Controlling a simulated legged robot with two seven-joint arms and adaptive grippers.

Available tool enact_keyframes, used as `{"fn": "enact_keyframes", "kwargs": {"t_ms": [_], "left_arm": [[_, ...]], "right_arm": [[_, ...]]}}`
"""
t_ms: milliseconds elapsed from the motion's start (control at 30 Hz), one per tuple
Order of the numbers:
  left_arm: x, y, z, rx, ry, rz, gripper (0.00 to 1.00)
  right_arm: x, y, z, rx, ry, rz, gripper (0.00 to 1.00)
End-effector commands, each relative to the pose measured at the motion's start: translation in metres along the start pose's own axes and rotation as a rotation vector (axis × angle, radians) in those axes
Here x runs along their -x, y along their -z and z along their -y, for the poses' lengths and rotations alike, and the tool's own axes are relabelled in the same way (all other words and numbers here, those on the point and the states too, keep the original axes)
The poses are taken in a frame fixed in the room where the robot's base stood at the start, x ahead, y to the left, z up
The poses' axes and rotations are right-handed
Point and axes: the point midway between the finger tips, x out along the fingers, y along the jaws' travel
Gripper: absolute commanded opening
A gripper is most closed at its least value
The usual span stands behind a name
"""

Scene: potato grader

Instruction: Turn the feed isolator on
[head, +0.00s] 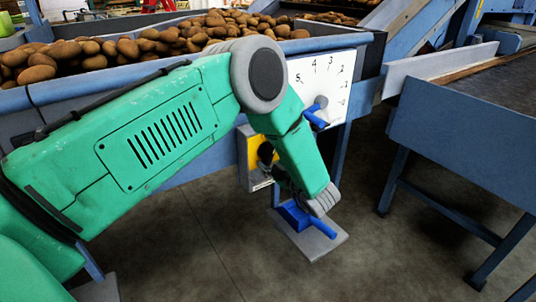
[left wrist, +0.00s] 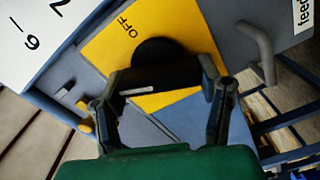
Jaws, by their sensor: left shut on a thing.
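The feed isolator is a grey box (head: 247,178) with a yellow face (head: 253,147) and a black rotary knob (head: 265,152), below the side of the potato hopper. In the left wrist view the yellow face (left wrist: 185,28) carries the word OFF, and the black knob (left wrist: 160,55) has a pale mark along its front bar. My left gripper (left wrist: 163,76) has one finger on each side of this bar and is shut on it. In the head view my forearm hides most of the gripper and part of the box. My right gripper is not in view.
A white dial plate (head: 340,80) with numbers and a blue lever (head: 315,117) is right above my wrist. A blue pedal (head: 300,218) sits on a grey floor plate (head: 325,240). Potatoes (head: 150,42) fill the hopper behind. A blue-framed conveyor (head: 455,130) stands at right.

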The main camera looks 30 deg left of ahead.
Motion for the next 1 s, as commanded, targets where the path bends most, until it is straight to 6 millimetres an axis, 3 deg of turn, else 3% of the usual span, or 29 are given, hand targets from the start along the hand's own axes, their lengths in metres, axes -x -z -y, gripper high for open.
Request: {"fn": "enact_keyframes", "kwargs": {"t_ms": [33,500,1000], "left_arm": [[0.0045,-0.0011,0.0071,0.03,0.01,0.007,0.31],[0.0053,-0.0017,0.0117,0.325,0.015,0.006,0.31],[0.0042,-0.0019,0.0128,0.391,0.017,0.005,0.31]], "right_arm": [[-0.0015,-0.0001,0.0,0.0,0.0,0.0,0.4],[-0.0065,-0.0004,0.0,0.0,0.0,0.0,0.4],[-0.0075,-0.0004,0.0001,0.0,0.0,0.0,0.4]]}}
